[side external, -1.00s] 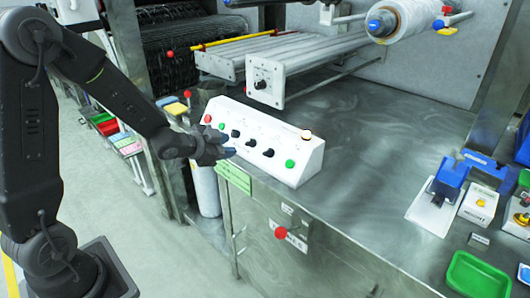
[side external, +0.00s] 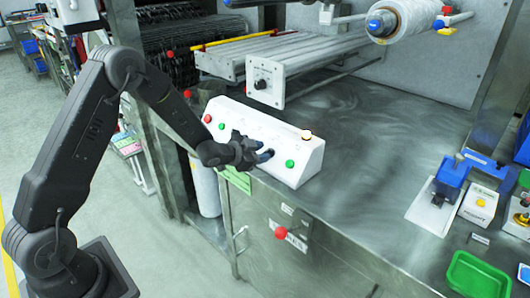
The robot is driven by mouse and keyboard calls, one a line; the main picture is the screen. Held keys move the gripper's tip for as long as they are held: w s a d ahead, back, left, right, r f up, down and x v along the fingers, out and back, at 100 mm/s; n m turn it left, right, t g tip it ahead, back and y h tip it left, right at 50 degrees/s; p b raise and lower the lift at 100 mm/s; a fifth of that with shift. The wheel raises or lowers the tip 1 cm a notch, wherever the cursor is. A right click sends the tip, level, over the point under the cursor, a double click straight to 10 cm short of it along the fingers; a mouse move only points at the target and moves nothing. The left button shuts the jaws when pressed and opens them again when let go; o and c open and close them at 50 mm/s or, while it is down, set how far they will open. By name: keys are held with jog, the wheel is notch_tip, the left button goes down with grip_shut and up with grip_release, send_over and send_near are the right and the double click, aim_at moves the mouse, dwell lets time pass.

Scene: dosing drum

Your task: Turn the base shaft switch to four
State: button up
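A white sloped control box (side external: 309,158) stands on the front edge of the steel table. It carries a red button (side external: 207,118), green buttons (side external: 290,163) and a row of black rotary switches. My gripper (side external: 266,156) is at the front of the box, over the right part of the switch row, and hides most of the switches. Its fingers are small and dark here; I cannot tell whether they touch or grip a switch. The labels are too small to read, so I cannot tell which switch is the base shaft one or where it points.
A black knob (side external: 260,84) sits on the roller frame behind the box. A red knob (side external: 281,233) sticks out of the cabinet front below.

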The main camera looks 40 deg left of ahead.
jog(key=shift+x, duration=1.05)
grip_shut()
